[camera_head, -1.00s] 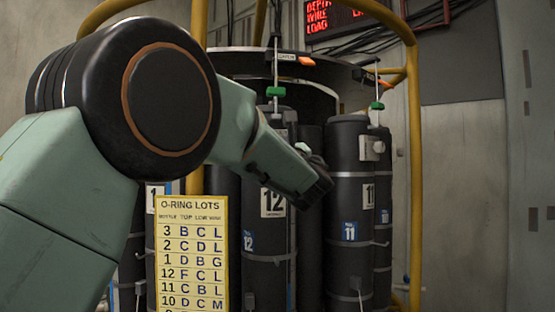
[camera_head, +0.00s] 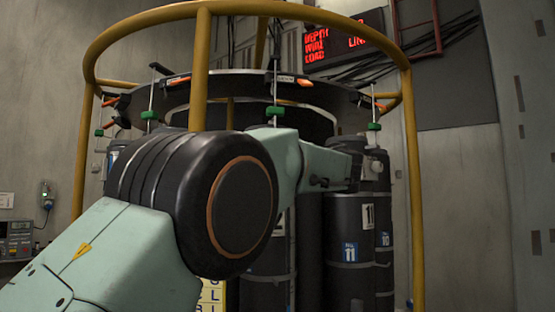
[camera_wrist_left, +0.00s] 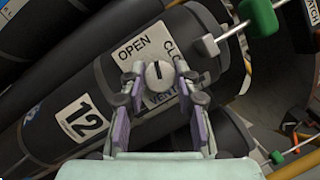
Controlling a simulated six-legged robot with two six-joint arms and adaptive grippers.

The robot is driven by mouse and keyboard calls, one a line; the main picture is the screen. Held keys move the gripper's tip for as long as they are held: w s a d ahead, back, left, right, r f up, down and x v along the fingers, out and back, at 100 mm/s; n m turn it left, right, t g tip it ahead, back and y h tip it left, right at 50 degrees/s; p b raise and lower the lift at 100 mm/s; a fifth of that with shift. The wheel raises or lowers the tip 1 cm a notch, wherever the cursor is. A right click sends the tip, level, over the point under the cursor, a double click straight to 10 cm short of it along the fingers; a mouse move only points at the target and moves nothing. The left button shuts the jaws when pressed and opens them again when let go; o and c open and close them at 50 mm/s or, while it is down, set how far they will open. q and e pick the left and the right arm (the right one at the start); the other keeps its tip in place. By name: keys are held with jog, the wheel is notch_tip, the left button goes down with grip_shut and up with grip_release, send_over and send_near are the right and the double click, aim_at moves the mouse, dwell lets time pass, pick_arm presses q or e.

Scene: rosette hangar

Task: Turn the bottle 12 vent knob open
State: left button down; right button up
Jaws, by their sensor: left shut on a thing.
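In the left wrist view, bottle 12 (camera_wrist_left: 62,132) is a dark cylinder lying slanted across the picture, with a white "12" tag. Its vent knob (camera_wrist_left: 158,75) is a small round grey knob on a white label (camera_wrist_left: 134,49) reading "OPEN", a partly hidden "CL..." and "VENT". The knob's dark slot runs about upright in the picture, between the two words. My left gripper (camera_wrist_left: 160,82) has its fingers on both sides of the knob and is shut on it. In the head view my arm hides the knob and most of bottle 12 (camera_head: 268,260). My right gripper is not in view.
Bottle 11 (camera_head: 351,255) and bottle 10 (camera_head: 382,255) stand to the right of bottle 12. A yellow tubular frame (camera_head: 415,200) surrounds the rosette. Green-handled pins (camera_head: 275,111) hang from the dark ring above.

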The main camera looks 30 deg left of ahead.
pick_arm(q)
jog(key=shift+r+n+g+h+p, duration=0.15)
jog(key=shift+n+g+p, duration=0.2)
jog(key=shift+n, duration=0.55)
jog(key=shift+r+n+g+h+p, duration=0.15)
jog(key=shift+n+g+p, duration=0.15)
jog(key=shift+n, duration=0.6)
jog(key=shift+d, duration=0.1)
jog(key=c, duration=1.4)
grip_release()
jog(key=o, duration=0.4)
jog(key=shift+w+f, duration=0.25)
jog(key=shift+w, duration=0.1)
jog(key=shift+s, duration=0.3)
jog(key=shift+w, duration=0.1)
